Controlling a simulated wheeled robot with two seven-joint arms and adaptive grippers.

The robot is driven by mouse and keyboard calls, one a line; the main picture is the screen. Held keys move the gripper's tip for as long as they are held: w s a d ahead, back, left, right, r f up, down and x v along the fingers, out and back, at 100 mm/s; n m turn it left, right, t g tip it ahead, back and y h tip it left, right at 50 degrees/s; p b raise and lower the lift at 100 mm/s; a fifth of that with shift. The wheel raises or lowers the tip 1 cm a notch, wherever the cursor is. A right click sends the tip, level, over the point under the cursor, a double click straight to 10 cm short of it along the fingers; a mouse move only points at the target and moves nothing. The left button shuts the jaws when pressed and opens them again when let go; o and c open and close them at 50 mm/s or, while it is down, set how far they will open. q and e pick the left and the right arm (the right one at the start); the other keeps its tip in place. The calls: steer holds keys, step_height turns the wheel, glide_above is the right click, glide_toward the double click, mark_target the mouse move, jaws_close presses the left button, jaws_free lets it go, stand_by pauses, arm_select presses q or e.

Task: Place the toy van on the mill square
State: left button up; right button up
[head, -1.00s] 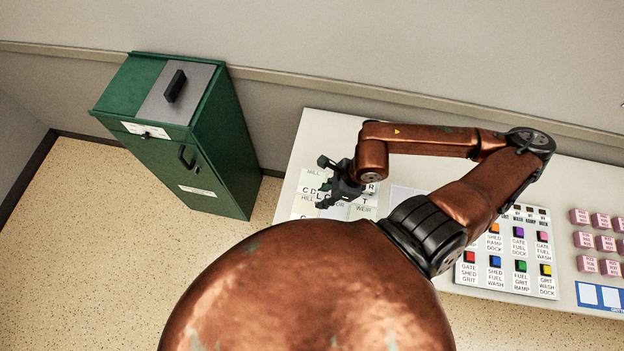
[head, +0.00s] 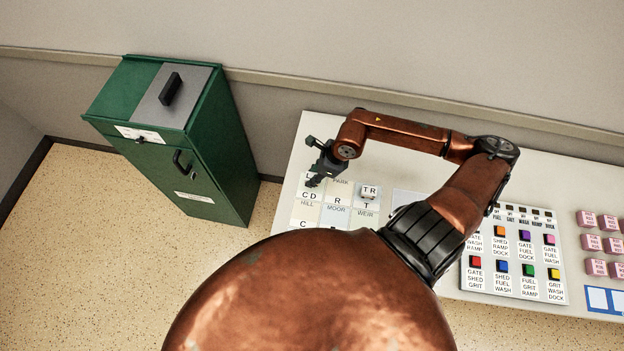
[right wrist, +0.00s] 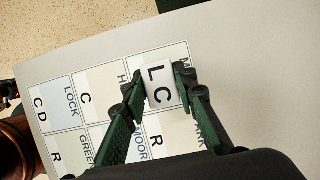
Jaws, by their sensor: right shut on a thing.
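My right gripper (head: 316,165) is shut on a small white block (right wrist: 158,90) marked "LC". I see no toy van shape; I cannot tell whether this block is the van. In the right wrist view the block sits between both fingertips, over a square (right wrist: 166,54) whose label starts with "M"; the rest of that label is hidden. I cannot tell whether the block touches the square. In the head view the gripper is over the far left part of the lettered grid, and the block is not clear there. My left gripper is not in view.
A panel of coloured buttons (head: 513,255) and several pink blocks (head: 590,242) lie farther right on the white table (head: 412,172). A green cabinet (head: 175,150) stands left of the table.

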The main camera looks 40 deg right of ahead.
steer(key=shift+w+d+f, duration=0.1)
steer(key=shift+w+f, duration=0.15)
steer(key=shift+f, duration=0.2)
steer(key=shift+w+f, duration=0.1)
steer(key=shift+f, duration=1.5)
steer(key=shift+f, duration=0.15)
steer(key=o, duration=1.1)
steer(key=shift+c, duration=0.2)
steer(key=p+v, duration=0.1)
steer(key=v, duration=1.1)
steer(key=shift+r, duration=0.2)
